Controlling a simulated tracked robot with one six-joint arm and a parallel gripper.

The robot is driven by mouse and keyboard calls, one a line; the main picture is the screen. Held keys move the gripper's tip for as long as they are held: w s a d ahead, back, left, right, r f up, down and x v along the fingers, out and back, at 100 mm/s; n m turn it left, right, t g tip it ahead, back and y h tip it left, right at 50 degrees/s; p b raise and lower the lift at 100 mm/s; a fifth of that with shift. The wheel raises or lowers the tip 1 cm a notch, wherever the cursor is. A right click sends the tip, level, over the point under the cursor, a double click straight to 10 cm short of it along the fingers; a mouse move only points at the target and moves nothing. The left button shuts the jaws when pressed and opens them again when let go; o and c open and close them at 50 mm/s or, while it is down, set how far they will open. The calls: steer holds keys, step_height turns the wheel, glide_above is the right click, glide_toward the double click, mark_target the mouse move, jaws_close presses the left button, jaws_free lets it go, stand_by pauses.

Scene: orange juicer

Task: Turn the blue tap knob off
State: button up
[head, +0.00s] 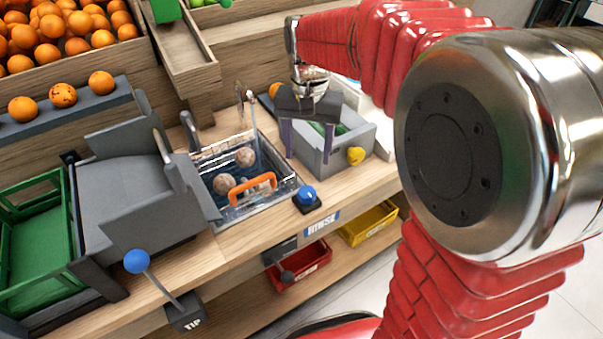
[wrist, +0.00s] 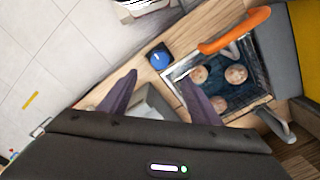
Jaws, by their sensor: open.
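The blue tap knob (head: 307,194) sits on a small dark base at the counter's front edge, just right of the sink (head: 292,184). It also shows in the wrist view (wrist: 158,57), beyond and between my fingertips. My gripper (head: 308,153) has two purple fingers spread apart with nothing between them. In the head view it is above and behind the knob, over the grey bin, and does not touch the knob. The wrist view shows the open fingers (wrist: 160,78) too. The sink holds water and several round brownish items.
An orange handle (head: 252,190) spans the sink's front. A blue-ball lever (head: 137,261) marked TIP rises at front left. Red (head: 300,268) and yellow (head: 368,225) bins sit below the counter.

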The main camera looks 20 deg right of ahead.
mark_target(307, 191)
steer(key=shift+w+f, duration=0.1)
stand_by(0.3)
step_height(307, 191, down, 14)
steer(key=shift+r, duration=0.1)
stand_by(0.6)
steer(key=shift+c, duration=0.5)
steer(key=c, duration=1)
